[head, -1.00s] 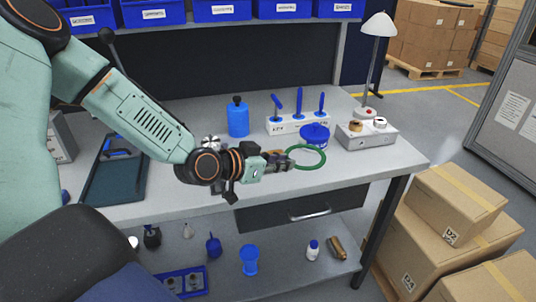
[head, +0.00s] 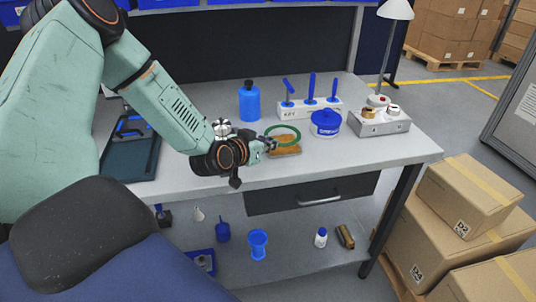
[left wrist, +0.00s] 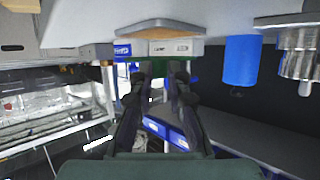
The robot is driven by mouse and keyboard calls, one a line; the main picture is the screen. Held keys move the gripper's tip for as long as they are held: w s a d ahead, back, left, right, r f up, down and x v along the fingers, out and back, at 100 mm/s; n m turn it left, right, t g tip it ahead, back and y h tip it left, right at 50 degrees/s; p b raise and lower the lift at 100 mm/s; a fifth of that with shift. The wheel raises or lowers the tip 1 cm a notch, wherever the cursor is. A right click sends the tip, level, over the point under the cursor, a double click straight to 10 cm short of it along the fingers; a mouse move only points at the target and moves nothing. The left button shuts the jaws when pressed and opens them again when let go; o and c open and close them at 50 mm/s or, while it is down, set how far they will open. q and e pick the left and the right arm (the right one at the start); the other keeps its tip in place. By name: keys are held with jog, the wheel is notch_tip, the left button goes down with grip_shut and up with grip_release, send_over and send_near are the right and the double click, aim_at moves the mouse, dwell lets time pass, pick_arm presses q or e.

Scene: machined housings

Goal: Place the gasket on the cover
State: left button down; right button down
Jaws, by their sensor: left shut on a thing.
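The gasket is a thin green ring (head: 283,128). My left gripper (head: 270,146) is shut on its near-left edge and holds it out to the right, over a flat brown piece (head: 286,151) on the bench. In the left wrist view a dark green strip of the gasket shows between the fingertips (left wrist: 160,77), and the brown piece (left wrist: 165,26) is beyond them. A silver machined part (head: 222,127) stands behind my left wrist, partly hidden; it also shows in the left wrist view (left wrist: 300,55). I cannot tell which part is the cover. My right gripper is not in view.
A blue tub (head: 326,123), a white holder with blue-handled tools (head: 308,108) and a blue bottle (head: 249,103) stand behind the gasket. A grey control box (head: 380,122) and a lamp (head: 394,12) are to the right. The bench front right (head: 370,155) is clear.

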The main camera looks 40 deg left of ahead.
aim_at(267, 161)
pick_arm(q)
notch_tip(267, 161, down, 3)
jog(key=shift+a+b, duration=0.15)
jog(key=shift+b, duration=0.35)
jog(key=shift+w+d, duration=0.1)
jog(key=shift+d, duration=0.1)
jog(key=shift+f, duration=0.1)
jog(key=c, duration=1.5)
grip_release()
jog(key=shift+a, duration=0.15)
jog(key=shift+c, duration=0.2)
jog(key=shift+o, duration=1.2)
jog(key=shift+f, duration=0.1)
